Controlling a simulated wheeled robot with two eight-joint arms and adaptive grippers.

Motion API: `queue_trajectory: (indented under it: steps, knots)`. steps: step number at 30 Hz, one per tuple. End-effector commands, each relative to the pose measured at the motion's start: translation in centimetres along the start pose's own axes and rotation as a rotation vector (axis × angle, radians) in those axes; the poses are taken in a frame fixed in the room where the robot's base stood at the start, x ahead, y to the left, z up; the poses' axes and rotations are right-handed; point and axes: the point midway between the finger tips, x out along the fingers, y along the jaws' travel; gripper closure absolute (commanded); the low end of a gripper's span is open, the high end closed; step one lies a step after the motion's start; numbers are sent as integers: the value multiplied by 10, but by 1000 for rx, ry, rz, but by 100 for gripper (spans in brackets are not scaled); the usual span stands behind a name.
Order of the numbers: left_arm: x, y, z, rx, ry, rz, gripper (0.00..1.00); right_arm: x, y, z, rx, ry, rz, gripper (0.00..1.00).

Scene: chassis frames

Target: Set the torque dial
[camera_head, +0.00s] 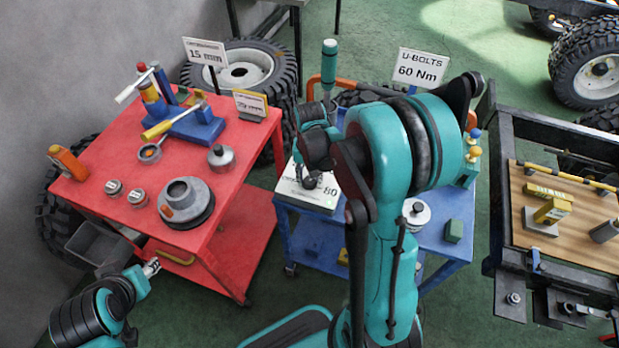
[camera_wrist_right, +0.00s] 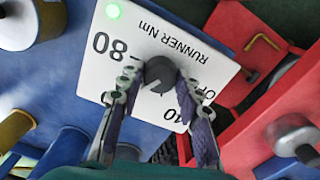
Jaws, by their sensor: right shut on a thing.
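The torque dial is a dark grey round knob (camera_wrist_right: 159,73) on a white plate (camera_wrist_right: 208,55) marked 80 and with partly hidden lettering. In the head view this plate (camera_head: 318,201) lies on the blue cart, and my right arm hides the knob. My right gripper (camera_wrist_right: 157,88) is shut on the knob, one finger on each side. A sign (camera_head: 421,68) behind reads U-BOLTS 60 Nm. My left gripper (camera_head: 152,267) is low beside the red cart, its jaws too small to judge.
The red cart (camera_head: 235,165) at the left carries a blue fixture (camera_head: 190,127), a grey flanged part (camera_head: 187,200) and small parts. The blue cart (camera_head: 437,240) carries a silver round part (camera_head: 416,213). A wooden-topped bench (camera_head: 580,240) stands at the right.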

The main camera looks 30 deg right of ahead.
Motion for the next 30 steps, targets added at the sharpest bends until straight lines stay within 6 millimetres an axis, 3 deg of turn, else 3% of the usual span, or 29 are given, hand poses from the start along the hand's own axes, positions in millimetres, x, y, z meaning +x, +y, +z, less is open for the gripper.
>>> queue_trajectory:
  steps: [1,3,14,17,30]
  knots:
    - [0,0,0,0,0,0,60,0,0,0,0,-1,0,58]
    - [0,0,0,0,0,0,60,0,0,0,-1,-1,0,45]
    - [0,0,0,0,0,0,60,-4,0,0,-1,0,0,45]
    - [0,0,0,0,0,0,60,-17,0,0,-1,0,0,45]
    - [0,0,0,0,0,0,60,-105,0,0,-1,-1,0,45]
